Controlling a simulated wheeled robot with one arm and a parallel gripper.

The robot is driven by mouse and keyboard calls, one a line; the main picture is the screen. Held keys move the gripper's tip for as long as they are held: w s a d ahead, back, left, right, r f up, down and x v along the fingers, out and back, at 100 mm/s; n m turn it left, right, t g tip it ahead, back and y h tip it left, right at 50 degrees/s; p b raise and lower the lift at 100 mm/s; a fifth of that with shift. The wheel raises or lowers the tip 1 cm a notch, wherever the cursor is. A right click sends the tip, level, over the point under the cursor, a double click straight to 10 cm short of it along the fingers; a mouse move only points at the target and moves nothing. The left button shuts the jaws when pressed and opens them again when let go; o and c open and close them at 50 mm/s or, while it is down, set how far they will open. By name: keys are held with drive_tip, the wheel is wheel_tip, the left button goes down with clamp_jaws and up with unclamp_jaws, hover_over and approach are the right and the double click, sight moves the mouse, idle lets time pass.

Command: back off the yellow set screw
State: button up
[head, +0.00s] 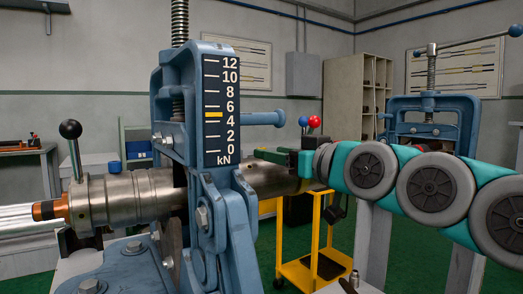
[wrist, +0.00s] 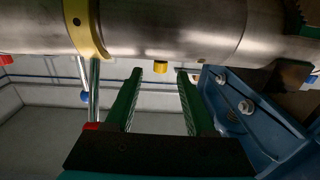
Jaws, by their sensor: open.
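The yellow set screw (wrist: 161,67) shows in the wrist view as a short stub on the underside of a steel pipe body (wrist: 190,25). My gripper (wrist: 160,74) is open, its two green fingers pointing toward the pipe body, one on each side of the screw in the picture. I cannot tell whether the fingertips reach level with it; no contact shows. In the head view my gripper (head: 272,156) is beside the steel body (head: 268,179), right of the blue vise (head: 230,200). The set screw cannot be made out there.
A yellow band (wrist: 88,30) with a rod and a blue ball (wrist: 85,96) lies left of my fingers; a blue bracket (wrist: 235,115) is close on the right. The gauge (head: 213,140) has its yellow marker near 5 kN. A yellow cart (head: 305,270) stands behind.

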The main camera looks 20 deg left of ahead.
drive_tip(key=shift+x, duration=2.45)
clamp_jaws()
